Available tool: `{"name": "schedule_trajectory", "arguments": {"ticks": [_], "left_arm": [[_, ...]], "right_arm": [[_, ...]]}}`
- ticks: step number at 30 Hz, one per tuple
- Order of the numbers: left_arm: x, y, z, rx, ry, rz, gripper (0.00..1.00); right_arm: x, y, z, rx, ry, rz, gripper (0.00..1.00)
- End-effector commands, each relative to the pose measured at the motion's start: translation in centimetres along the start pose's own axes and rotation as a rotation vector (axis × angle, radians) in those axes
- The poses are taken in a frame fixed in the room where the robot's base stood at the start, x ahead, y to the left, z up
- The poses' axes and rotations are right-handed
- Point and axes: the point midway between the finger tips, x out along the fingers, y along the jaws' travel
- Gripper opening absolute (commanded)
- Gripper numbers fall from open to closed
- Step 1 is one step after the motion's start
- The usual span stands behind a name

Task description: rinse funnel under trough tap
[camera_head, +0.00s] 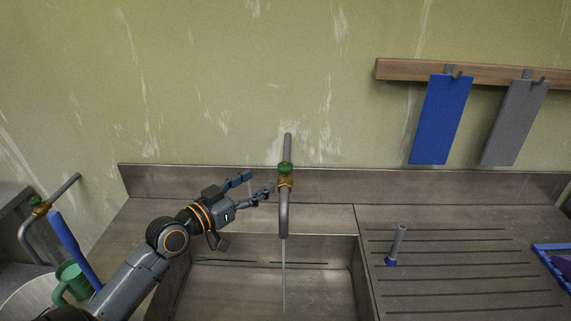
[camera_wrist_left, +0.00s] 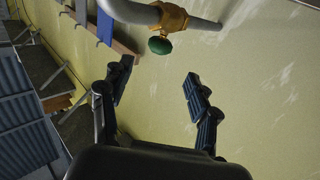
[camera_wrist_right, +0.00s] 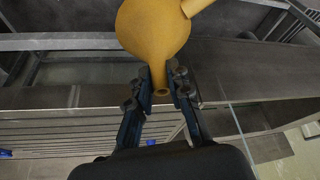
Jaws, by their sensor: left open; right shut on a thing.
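The trough tap (camera_head: 284,205) is a grey pipe with a brass body and a green knob (camera_head: 286,168), at the middle of the head view. A thin stream of water (camera_head: 284,275) runs from its spout into the steel trough (camera_head: 320,290). My left gripper (camera_head: 259,184) is open and empty, just left of the tap. In the left wrist view the green knob (camera_wrist_left: 160,45) shows beyond the open fingers, apart from them. My right gripper (camera_wrist_right: 162,88) is shut on the narrow stem of the yellow funnel (camera_wrist_right: 152,28). The funnel and right gripper are outside the head view.
A ribbed drainboard (camera_head: 450,270) lies right of the trough, with a grey upright tube on a blue base (camera_head: 398,245). Blue (camera_head: 440,120) and grey (camera_head: 514,122) boards hang on the wall. A green mug (camera_head: 72,280) and another tap (camera_head: 40,212) are at left.

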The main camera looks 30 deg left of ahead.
Motion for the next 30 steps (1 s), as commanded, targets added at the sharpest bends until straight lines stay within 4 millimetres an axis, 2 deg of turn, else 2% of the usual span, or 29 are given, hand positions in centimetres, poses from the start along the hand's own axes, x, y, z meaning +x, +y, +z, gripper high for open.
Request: {"name": "schedule_trajectory", "arguments": {"ticks": [1,9,15,21,28,29,30], "left_arm": [[1.0,0.0,-0.6,-0.002,0.004,0.000,0.61],[6.2,0.1,-0.5,-0.004,0.001,0.000,0.61],[9.0,0.1,-0.2,-0.002,-0.001,0.001,0.61],[10.1,0.1,0.0,0.000,-0.002,0.002,0.61],[10.1,0.1,0.1,0.000,-0.002,0.002,0.61],[10.1,0.1,0.1,0.000,-0.003,0.002,0.59],[10.1,0.1,0.1,0.000,-0.003,0.002,0.51]], "right_arm": [[-0.7,0.0,-0.3,0.000,0.001,0.000,0.00],[-2.4,0.0,-1.0,0.000,0.001,0.000,0.00],[-3.0,0.0,-1.2,0.000,0.000,0.000,0.00],[-3.1,0.0,-1.3,0.000,0.000,0.000,0.00],[-3.1,0.0,-1.3,0.000,0.000,0.001,0.00],[-3.1,0.0,-1.3,0.000,0.000,0.001,0.00],[-3.1,0.0,-1.3,0.000,0.000,0.001,0.00]]}}
